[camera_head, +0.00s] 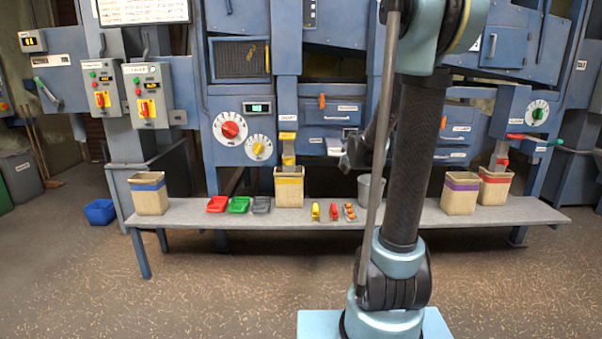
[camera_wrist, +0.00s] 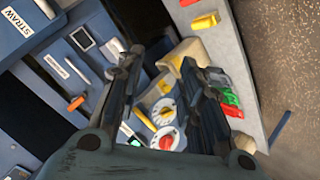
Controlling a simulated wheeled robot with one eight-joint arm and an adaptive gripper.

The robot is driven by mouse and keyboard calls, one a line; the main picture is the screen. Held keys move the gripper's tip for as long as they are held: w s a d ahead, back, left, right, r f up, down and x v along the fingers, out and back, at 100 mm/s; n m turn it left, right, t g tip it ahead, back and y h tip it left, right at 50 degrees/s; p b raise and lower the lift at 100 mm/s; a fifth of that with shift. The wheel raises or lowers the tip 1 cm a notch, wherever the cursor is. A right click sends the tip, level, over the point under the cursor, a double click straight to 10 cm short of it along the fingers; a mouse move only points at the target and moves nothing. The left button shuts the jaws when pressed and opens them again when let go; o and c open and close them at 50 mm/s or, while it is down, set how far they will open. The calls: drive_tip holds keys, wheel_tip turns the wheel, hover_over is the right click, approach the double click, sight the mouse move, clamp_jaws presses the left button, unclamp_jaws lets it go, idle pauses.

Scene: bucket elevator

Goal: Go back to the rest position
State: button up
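My gripper (camera_wrist: 160,62) shows in the wrist view with its two dark fingers spread apart and nothing held between them. In the head view my gripper (camera_head: 352,155) is partly hidden behind my arm. It is above the bench, near a grey bucket (camera_head: 366,188). My arm's column stands in front of the bench and hides part of it.
The grey bench (camera_head: 330,213) holds bins with blue (camera_head: 149,195), yellow (camera_head: 289,188), purple (camera_head: 459,194) and red (camera_head: 494,188) bands. Blue machinery stands behind. Open floor lies in front.

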drive_tip(key=s+f+m+g, duration=0.3)
drive_tip(key=s, duration=1)
drive_tip(key=s+f+m+g, duration=0.3)
drive_tip(key=s+f, duration=0.1)
drive_tip(key=s, duration=1)
drive_tip(key=s+f+m+g, duration=0.2)
drive_tip(key=s+f, duration=0.1)
drive_tip(key=s, duration=1.1)
drive_tip(key=shift+f+m+g, duration=0.15)
drive_tip(key=shift+m+g, duration=0.25)
drive_tip(key=shift+w, duration=0.1)
drive_tip(key=shift+w+f, duration=0.2)
drive_tip(key=shift+w, duration=0.25)
